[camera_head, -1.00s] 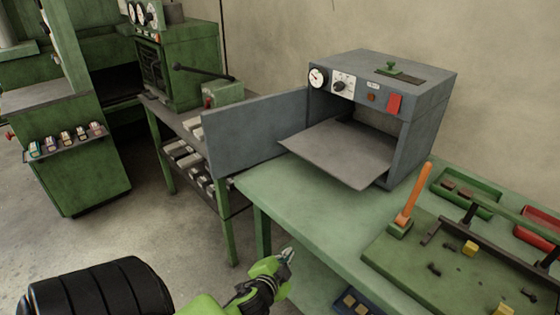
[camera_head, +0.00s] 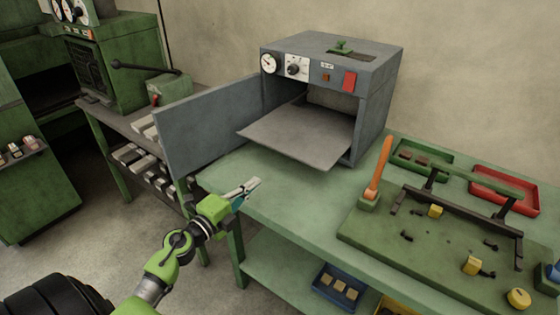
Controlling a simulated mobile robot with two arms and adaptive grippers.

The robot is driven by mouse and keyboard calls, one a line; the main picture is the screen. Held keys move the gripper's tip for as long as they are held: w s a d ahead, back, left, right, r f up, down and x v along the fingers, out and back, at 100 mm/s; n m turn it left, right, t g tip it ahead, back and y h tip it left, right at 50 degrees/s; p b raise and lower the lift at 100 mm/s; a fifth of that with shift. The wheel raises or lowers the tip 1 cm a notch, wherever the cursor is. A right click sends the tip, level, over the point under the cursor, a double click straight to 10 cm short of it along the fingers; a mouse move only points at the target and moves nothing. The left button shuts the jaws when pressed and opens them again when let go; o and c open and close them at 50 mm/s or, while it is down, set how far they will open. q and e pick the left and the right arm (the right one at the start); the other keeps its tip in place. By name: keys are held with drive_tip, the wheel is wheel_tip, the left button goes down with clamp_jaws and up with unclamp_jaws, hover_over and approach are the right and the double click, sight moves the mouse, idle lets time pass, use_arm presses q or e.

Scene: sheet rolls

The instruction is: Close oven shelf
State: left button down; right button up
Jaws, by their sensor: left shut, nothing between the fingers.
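The grey oven (camera_head: 345,95) stands on the green table with its door (camera_head: 208,125) swung wide open to the left. The oven shelf (camera_head: 300,132) is a flat grey plate, pulled out and jutting level from the opening over the table. My left gripper (camera_head: 255,183) is shut and empty. In the picture it is below and left of the shelf's front edge, near the table's left front edge, and it touches neither shelf nor door. My right gripper is not in view.
On the green table (camera_head: 290,200), a board (camera_head: 430,245) with an orange-handled lever (camera_head: 379,168) and yellow pieces lies at the right. A red tray (camera_head: 503,188) is behind it. The tabletop before the shelf is clear. A workbench with green machinery stands at the left.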

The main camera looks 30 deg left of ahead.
use_arm(q)
drive_tip(key=w, duration=0.8)
drive_tip(key=w+d, duration=0.1)
drive_tip(key=w, duration=0.3)
drive_tip(key=shift+w, duration=0.35)
drive_tip(key=shift+w+d, duration=0.1)
drive_tip(key=shift+w, duration=0.4)
